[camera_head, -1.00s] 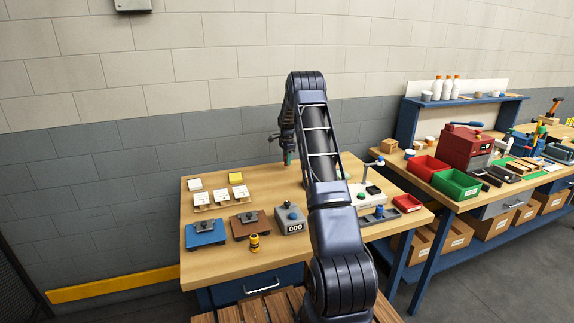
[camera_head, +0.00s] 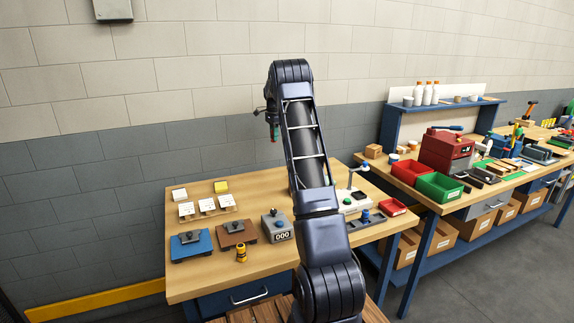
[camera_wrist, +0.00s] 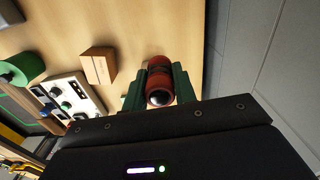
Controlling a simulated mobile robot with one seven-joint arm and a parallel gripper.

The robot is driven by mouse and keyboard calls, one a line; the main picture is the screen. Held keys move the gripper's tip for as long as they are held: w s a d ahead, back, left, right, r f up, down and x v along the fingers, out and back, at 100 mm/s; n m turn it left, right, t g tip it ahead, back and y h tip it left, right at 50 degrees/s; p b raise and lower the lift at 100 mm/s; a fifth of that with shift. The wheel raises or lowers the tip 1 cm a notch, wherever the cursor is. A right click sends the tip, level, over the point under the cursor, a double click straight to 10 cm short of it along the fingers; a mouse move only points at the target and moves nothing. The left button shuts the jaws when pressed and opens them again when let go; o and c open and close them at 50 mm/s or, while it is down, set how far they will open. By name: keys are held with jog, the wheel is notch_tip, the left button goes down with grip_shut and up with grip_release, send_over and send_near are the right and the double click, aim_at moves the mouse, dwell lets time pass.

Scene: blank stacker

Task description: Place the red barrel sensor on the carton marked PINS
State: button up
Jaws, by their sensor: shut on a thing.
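My gripper (camera_wrist: 160,92) is shut on the red barrel sensor (camera_wrist: 159,68), a red cylinder with a dark glassy end, held between green fingers. In the head view my gripper (camera_head: 273,132) hangs above the back of the wooden table, near the wall. A small brown carton-like box (camera_wrist: 98,66) stands on the table to the left of the sensor in the wrist view, apart from it. I cannot read a PINS marking on it. My arm hides that part of the table in the head view.
A white panel with knobs (camera_wrist: 72,100) and a green round thing (camera_wrist: 18,70) lie beyond the box. The table front holds a blue fixture (camera_head: 190,245), a brown fixture (camera_head: 236,233), a grey counter box (camera_head: 277,226) and a yellow-black part (camera_head: 241,253). A second bench (camera_head: 420,194) stands right.

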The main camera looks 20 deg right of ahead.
jog(key=shift+n, duration=0.4)
jog(key=s+d+r, duration=0.1)
jog(key=s+r, duration=0.1)
jog(key=s, duration=0.4)
jog(key=s+d+r, duration=0.2)
jog(key=s, duration=0.3)
jog(key=s+d+r, duration=0.2)
jog(key=s, duration=0.4)
jog(key=shift+s+d+r, duration=0.1)
jog(key=shift+s+r, duration=0.05)
jog(key=shift+s, duration=0.2)
jog(key=shift+s+r, duration=0.1)
jog(key=shift+s, duration=0.2)
grip_shut()
jog(key=shift+m, duration=0.6)
jog(key=f, duration=2)
jog(key=shift+s, duration=0.2)
jog(key=shift+f, duration=0.15)
jog(key=o, duration=1)
grip_release()
